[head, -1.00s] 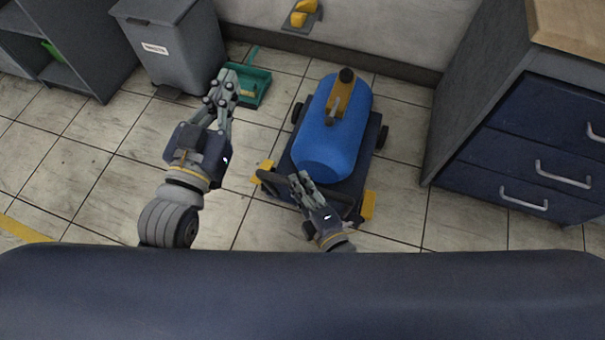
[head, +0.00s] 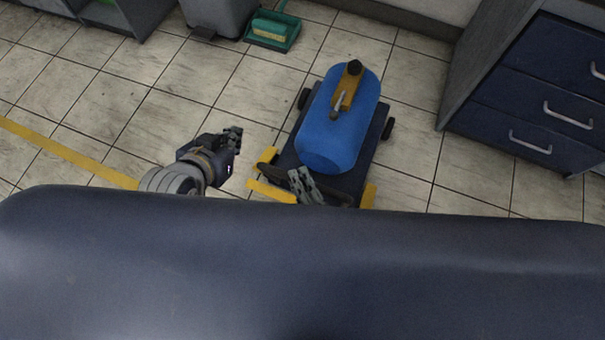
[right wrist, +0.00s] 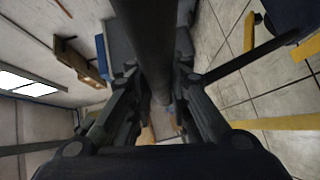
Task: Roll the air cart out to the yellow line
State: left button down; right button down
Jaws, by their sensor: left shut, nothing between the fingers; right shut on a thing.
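The air cart carries a blue tank (head: 335,135) with a yellow-and-black fitting on a dark wheeled base (head: 372,150) with yellow corners. It stands on the tiled floor, right of centre in the head view. My right gripper (head: 303,184) is shut on the cart's dark handle at its near side. In the right wrist view the dark handle bar (right wrist: 150,50) runs between the fingers. My left gripper (head: 235,138) is shut and empty, left of the cart and apart from it. The yellow line (head: 70,155) runs across the floor at the left.
Dark blue drawers (head: 530,110) stand at the right, beside the cart with a gap. A green tray (head: 273,32) lies on the floor near the back wall, next to a grey bin (head: 215,15). Floor between the cart and the yellow line looks clear, apart from my left arm.

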jog(key=shift+s, duration=0.2)
jog(key=c, duration=1.5)
grip_release()
jog(key=v, duration=1.2)
jog(key=shift+f, duration=0.1)
